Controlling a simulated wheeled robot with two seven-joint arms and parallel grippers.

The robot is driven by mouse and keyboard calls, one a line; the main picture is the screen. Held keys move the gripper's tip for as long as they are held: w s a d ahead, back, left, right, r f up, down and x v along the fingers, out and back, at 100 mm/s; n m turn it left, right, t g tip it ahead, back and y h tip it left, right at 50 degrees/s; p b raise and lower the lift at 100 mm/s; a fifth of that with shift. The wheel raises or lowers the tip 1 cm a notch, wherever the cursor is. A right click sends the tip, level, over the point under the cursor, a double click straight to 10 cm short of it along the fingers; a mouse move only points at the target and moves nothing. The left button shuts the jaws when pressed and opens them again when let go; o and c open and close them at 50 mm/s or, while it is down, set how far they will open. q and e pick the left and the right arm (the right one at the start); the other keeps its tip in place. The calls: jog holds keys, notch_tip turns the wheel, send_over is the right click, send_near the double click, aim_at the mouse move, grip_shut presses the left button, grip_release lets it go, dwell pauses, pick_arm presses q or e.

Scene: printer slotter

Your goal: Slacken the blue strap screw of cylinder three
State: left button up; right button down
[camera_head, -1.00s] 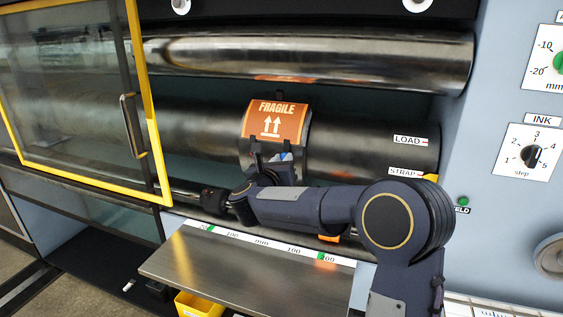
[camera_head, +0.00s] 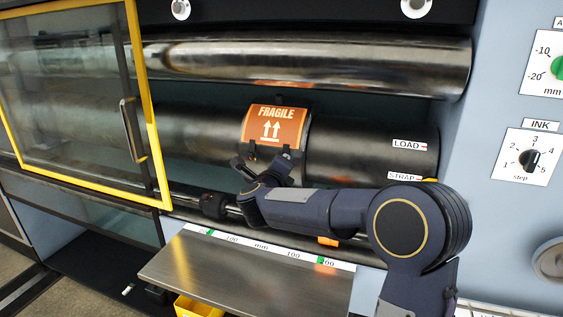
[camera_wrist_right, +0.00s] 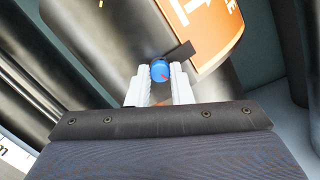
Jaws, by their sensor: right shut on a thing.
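The blue strap screw (camera_wrist_right: 160,72) is a small round knob with a red mark, seen in the right wrist view at the lower edge of the orange FRAGILE plate (camera_wrist_right: 205,30). A dark strap piece lies beside it. My right gripper (camera_wrist_right: 160,84) is shut on the screw, a white finger on each side. In the head view the gripper (camera_head: 266,165) is at the lower edge of the plate (camera_head: 275,125) on the middle cylinder (camera_head: 370,145), and hides the screw there. My left gripper is not in view.
A yellow-framed glass door (camera_head: 150,140) is at the left. A metal shelf (camera_head: 245,280) with a scale strip lies below the cylinders. An upper cylinder (camera_head: 310,60) runs above. Dials, including the INK knob (camera_head: 530,160), are on the right panel.

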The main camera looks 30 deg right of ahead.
jog(key=shift+r+n+g+y+p, duration=0.1)
jog(key=shift+n+g+y+p, duration=0.2)
jog(key=shift+n+p, duration=3)
jog(key=shift+n+g+y+p, duration=0.2)
jog(key=shift+n+g+p, duration=0.2)
jog(key=shift+n+p, duration=2.85)
jog(key=shift+n, duration=0.25)
jog(key=shift+b, duration=0.3)
jog(key=c, duration=1.3)
grip_release()
jog(key=b+v, duration=0.1)
jog(key=v, duration=0.7)
jog(key=shift+b, duration=0.4)
